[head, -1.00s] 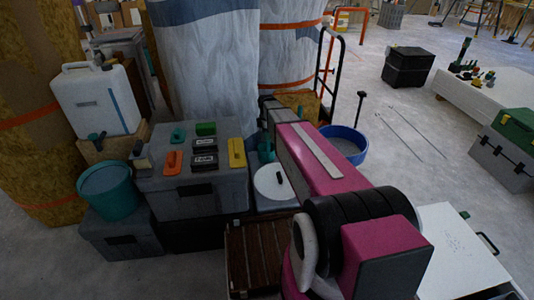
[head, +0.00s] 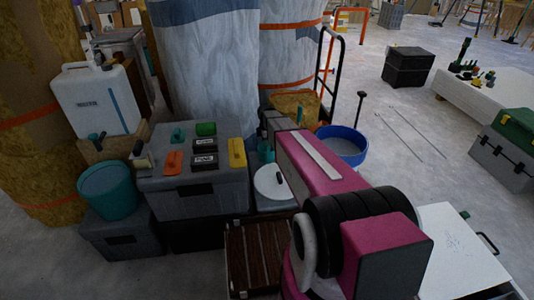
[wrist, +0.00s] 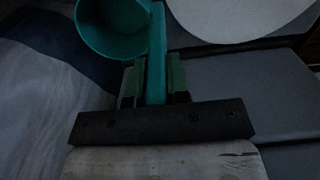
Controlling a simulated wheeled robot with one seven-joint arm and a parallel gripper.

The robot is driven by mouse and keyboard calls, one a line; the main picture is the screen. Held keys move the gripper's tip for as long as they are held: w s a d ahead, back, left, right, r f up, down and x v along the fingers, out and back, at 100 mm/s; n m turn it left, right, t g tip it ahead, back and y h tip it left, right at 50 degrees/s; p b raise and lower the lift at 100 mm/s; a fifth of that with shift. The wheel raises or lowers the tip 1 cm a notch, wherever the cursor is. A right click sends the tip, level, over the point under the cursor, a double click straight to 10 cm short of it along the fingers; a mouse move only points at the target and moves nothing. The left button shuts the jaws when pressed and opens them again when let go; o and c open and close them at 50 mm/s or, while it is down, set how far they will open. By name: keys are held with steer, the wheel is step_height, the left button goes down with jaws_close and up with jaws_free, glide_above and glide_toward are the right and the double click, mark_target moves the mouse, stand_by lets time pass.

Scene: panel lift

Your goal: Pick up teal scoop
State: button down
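The teal scoop shows in the wrist view, its round cup (wrist: 112,28) at the upper left and its straight handle (wrist: 157,50) running down between my fingers. My gripper (wrist: 155,82) has its two green fingers close against both sides of the handle, and it looks shut on it. In the head view a teal part of the scoop (head: 265,151) shows beside the far end of my pink arm, left of it. My gripper is mostly hidden there behind the arm's end.
A white round lid (head: 270,183) lies just in front of the scoop. A grey toolbox (head: 225,190) with trowels and small boxes on top stands to the left. A teal bucket (head: 108,192), a blue tub (head: 350,147) and wrapped columns (head: 205,60) stand around.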

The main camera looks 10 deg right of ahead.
step_height(320, 180, up, 10)
stand_by(0.7)
stand_by(0.5)
